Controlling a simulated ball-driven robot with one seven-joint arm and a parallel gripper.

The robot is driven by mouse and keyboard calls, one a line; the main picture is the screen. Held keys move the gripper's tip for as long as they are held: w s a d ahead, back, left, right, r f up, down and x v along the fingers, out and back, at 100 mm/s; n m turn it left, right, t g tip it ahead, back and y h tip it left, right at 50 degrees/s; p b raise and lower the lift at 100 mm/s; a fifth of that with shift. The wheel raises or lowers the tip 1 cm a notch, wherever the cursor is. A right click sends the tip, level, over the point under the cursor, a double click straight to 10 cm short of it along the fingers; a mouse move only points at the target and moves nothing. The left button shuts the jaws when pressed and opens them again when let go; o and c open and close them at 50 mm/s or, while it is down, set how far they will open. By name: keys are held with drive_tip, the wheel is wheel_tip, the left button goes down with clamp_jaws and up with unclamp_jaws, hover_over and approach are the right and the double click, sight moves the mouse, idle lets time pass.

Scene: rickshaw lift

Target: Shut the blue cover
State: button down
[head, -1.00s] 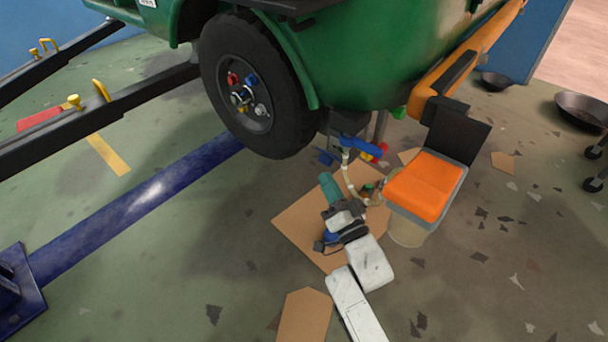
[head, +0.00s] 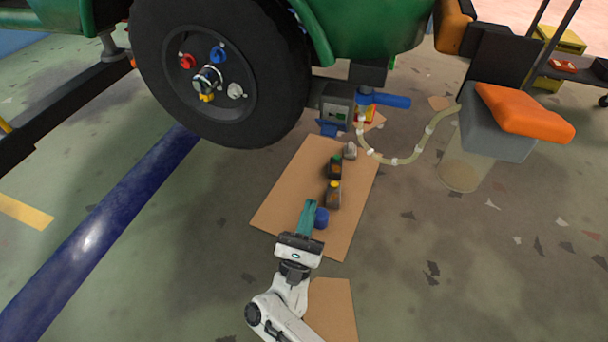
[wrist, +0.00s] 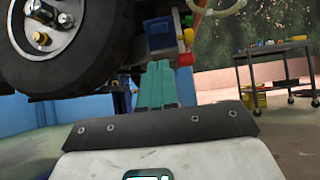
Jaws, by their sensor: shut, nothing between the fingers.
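The blue cover (head: 329,129) looks like a small flap hanging open at the lower front of a grey box (head: 336,101) under the green body, right of the wheel. The box's face with a small green panel is exposed. My gripper (head: 308,205) has teal fingers held together, empty, over the cardboard, below and left of the cover and apart from it.
The wheel (head: 222,70) stands close left of the box. A blue lever (head: 384,99) and a pale hose (head: 404,160) are to its right. Dark bottles (head: 334,192) and a blue round object (head: 321,218) are on the cardboard (head: 283,196). An orange pad (head: 527,112) tops a grey container at right.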

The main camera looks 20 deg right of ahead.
sight(330, 131)
drive_tip(key=x, duration=1.3)
drive_tip(key=shift+w+r, duration=0.2)
drive_tip(key=shift+r, duration=0.05)
drive_tip(key=shift+r, duration=0.1)
